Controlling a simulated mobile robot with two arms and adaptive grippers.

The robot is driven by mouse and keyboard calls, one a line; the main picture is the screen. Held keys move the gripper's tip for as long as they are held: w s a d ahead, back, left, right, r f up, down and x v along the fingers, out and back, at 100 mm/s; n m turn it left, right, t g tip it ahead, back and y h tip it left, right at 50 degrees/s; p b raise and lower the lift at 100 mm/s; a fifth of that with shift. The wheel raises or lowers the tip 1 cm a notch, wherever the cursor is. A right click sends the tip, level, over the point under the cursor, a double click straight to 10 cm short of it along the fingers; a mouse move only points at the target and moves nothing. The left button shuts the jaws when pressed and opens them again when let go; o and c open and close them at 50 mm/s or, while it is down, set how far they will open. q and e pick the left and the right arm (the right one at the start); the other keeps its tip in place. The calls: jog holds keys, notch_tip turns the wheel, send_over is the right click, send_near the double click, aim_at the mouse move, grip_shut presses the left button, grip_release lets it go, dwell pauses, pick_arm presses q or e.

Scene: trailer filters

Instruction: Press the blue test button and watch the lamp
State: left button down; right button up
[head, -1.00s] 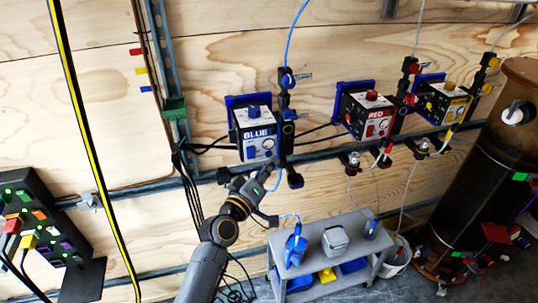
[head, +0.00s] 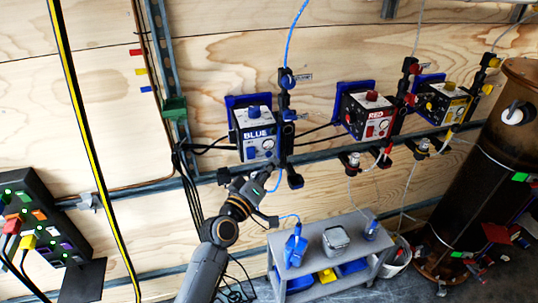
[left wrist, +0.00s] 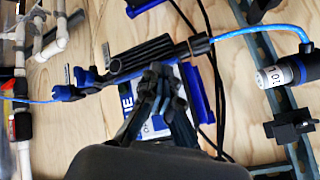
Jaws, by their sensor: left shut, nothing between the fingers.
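The white-faced box labelled BLUE (head: 259,136) is fixed to the plywood wall on a blue backing plate. A blue knob or button (head: 253,112) stands on its top, and a blue part (head: 251,153) shows low on its front. I cannot tell which is the test button. A small round pale dial or lamp shows on the front; I cannot tell whether it is lit. My left gripper (head: 268,168) is shut and empty at the box's lower front edge. In the left wrist view its fingers (left wrist: 160,75) cover much of the box face; contact is unclear. My right gripper is out of view.
Boxes labelled RED (head: 372,114) and yellow (head: 443,101) hang to the right. A blue hose and dark fittings (head: 288,115) run beside the blue box. A grey cart (head: 315,262) stands below, and a brown tank (head: 490,170) is at the right.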

pick_arm(q)
jog(key=shift+w+a, duration=0.15)
jog(key=shift+w, duration=0.25)
jog(key=shift+w+a+b, duration=0.1)
jog(key=shift+w+b, duration=0.25)
dwell(0.8)
jog(key=shift+s+r, duration=0.1)
jog(key=shift+s, duration=0.05)
jog(key=shift+s+d+p, duration=0.2)
jog(key=shift+s+p, duration=0.25)
jog(key=shift+s, duration=0.2)
jog(key=s, duration=0.1)
jog(key=s+d+p, duration=0.1)
jog(key=s, duration=0.1)
jog(key=s+p, duration=0.1)
jog(key=shift+s+d, duration=0.3)
jog(key=shift+s, duration=0.05)
